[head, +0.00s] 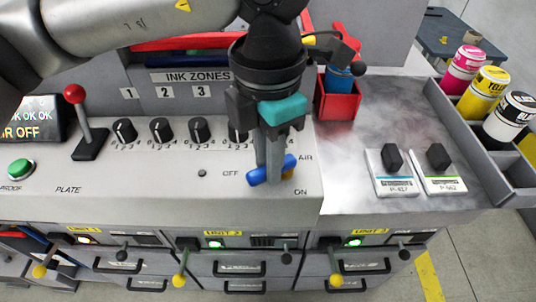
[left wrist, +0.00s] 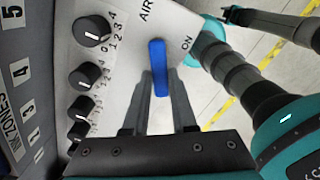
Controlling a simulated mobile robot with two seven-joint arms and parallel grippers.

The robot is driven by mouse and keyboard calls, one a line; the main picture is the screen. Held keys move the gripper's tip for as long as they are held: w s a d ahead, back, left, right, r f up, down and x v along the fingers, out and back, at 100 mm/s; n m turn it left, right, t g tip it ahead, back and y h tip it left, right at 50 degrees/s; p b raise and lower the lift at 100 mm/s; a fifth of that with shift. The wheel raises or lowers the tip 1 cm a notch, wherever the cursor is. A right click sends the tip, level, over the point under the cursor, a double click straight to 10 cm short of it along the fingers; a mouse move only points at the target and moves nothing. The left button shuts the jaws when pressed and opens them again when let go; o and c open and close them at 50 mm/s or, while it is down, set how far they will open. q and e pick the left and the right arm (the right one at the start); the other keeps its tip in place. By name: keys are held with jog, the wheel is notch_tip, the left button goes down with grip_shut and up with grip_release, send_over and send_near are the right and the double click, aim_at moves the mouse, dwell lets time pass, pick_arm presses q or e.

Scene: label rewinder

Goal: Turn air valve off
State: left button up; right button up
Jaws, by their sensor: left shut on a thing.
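The air valve's blue handle (head: 271,171) sits on the sloped console panel between the OFF, AIR and ON labels. It lies nearly crosswise, its right end tilted a little up. My left gripper (head: 270,177) reaches down onto it, its fingers shut on the handle and hiding its middle. In the left wrist view the blue handle (left wrist: 159,67) stands upright in the picture, with the finger ends beside its lower part. A display (head: 30,120) at the left shows green text and a yellow line, partly cut off, ending in "IR OFF".
Several black knobs (head: 161,130) and a red-topped lever (head: 83,120) stand left of the valve. A red cup (head: 338,97) stands behind it. Ink cans (head: 484,92) line the right rack.

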pick_arm(q)
grip_shut()
jog(key=m+b, duration=0.2)
jog(key=b, duration=0.1)
jog(key=shift+w+a+f, duration=0.1)
jog(key=shift+w+f, duration=0.05)
jog(key=shift+w, duration=0.15)
jog(key=shift+w+m+b, duration=0.2)
jog(key=shift+m+b, duration=0.35)
jog(key=shift+m, duration=0.4)
jog(key=shift+w+m+b, duration=0.2)
jog(key=shift+m+b, duration=0.35)
jog(key=shift+m, duration=0.4)
jog(key=shift+r, duration=0.2)
jog(key=o, duration=0.7)
grip_release()
jog(key=shift+w, duration=0.1)
jog(key=shift+o, duration=0.3)
